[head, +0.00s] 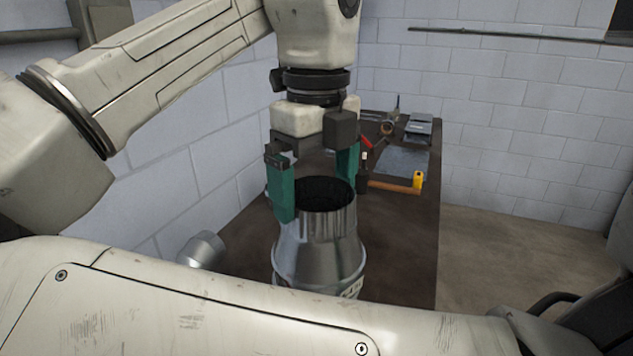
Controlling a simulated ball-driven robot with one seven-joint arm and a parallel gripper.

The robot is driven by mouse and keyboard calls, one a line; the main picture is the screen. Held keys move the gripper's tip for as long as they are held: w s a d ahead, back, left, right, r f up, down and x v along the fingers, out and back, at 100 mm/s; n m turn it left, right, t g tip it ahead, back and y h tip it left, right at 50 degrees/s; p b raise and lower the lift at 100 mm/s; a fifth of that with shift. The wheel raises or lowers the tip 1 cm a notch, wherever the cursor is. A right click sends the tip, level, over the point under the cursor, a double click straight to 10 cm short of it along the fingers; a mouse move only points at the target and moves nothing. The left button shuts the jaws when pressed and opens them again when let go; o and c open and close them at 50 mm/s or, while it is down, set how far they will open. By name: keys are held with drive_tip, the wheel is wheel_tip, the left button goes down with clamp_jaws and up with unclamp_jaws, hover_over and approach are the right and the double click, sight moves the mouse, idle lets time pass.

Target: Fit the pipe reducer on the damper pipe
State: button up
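The shiny metal pipe reducer (312,245) stands upright with its narrow open collar at the top, flaring wider below. A wider band with a printed label (352,289) shows at its foot; this may be the damper pipe, but my own body hides most of it. I cannot tell how the two are seated. My gripper (316,190) points down over the collar. One green finger is at its near left side and the other at its far right side. The fingers look close against the collar, but I cannot tell whether they press on it.
A smaller metal pipe piece (201,249) lies tilted at the left by the block wall. On the dark table (408,235), a hammer (395,185), a grey sheet (403,162) and other tools lie toward the back. The table's right part in front of them is clear.

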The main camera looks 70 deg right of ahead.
wheel_tip(320, 180, up, 11)
idle(0.7)
drive_tip(key=shift+s+f, duration=0.1)
drive_tip(key=shift+f, duration=0.05)
idle(0.4)
